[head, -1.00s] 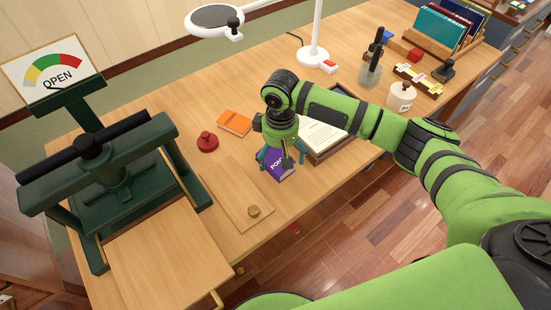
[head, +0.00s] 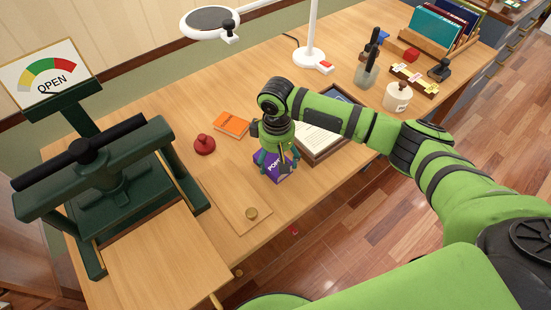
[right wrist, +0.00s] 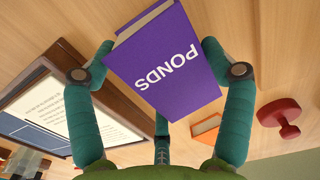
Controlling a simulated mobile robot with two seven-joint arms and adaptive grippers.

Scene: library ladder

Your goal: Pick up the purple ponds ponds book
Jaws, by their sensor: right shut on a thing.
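The purple PONDS book (head: 272,166) is at the table's front part, below my right gripper in the head view. My right gripper (head: 278,160) points down and is shut on the book. In the right wrist view the book (right wrist: 165,60) sits between the teal fingers of the gripper (right wrist: 160,65), its cover with white letters facing the camera. Whether the book touches the tabletop is hard to tell. My left gripper is not in view.
An orange book (head: 231,124) and a red knob-shaped object (head: 204,145) lie to the left. A framed tray with paper (head: 322,140) is close on the right. A green press (head: 100,180) stands at far left.

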